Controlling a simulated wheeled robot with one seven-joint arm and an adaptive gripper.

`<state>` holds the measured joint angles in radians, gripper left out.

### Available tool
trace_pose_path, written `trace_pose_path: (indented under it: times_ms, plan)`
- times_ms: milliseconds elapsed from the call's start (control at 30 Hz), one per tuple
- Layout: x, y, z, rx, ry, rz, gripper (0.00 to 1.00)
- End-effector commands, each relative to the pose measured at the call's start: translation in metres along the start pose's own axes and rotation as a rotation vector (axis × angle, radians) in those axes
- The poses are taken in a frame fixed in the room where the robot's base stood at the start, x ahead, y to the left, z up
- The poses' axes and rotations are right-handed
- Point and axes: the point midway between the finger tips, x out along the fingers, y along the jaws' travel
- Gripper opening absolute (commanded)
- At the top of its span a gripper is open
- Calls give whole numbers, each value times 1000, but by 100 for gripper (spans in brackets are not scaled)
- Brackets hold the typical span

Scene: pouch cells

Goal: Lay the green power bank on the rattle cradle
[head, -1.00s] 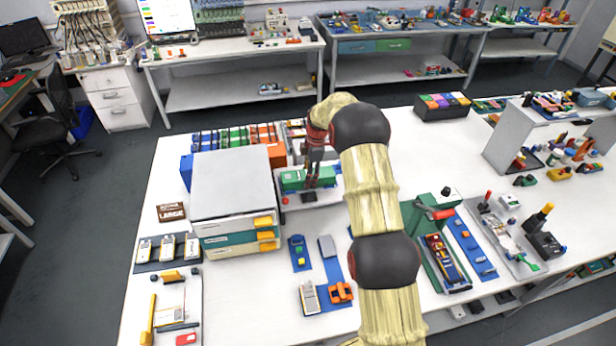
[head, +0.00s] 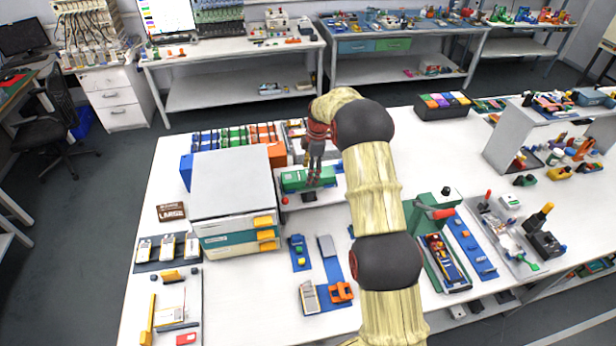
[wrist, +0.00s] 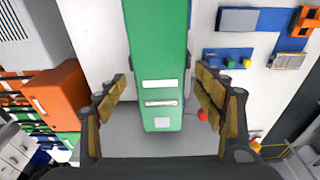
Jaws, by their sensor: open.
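The green power bank (head: 294,181) lies flat on a low pale stand (head: 318,197) beside the drawer stack in the head view. In the wrist view the power bank (wrist: 161,50) is a long green block with pale labels near its lower end. I cannot tell for sure whether the pale stand is the rattle cradle. My gripper (head: 314,178) is over the power bank, pointing down. In the wrist view my gripper (wrist: 160,86) is open, one finger on each side of the power bank, with gaps showing on both sides.
A grey-topped drawer stack (head: 232,185) stands close on the left. An orange block (wrist: 58,95) stands near the left finger in the wrist view. Blue fixtures (head: 332,262) lie in front. A green press-like device (head: 428,212) stands to the right.

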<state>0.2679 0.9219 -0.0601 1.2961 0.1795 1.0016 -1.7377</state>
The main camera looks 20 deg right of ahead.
Motion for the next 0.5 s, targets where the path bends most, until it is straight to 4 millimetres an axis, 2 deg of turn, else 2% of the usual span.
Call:
trace_pose_path:
  times_ms: [100, 300, 500]
  plan:
    - [-27, 1, 0, 0, 0, 5, 69]
    - [-66, 1, 0, 1, 0, 4, 69]
    - [-89, 1, 0, 1, -1, 2, 69]
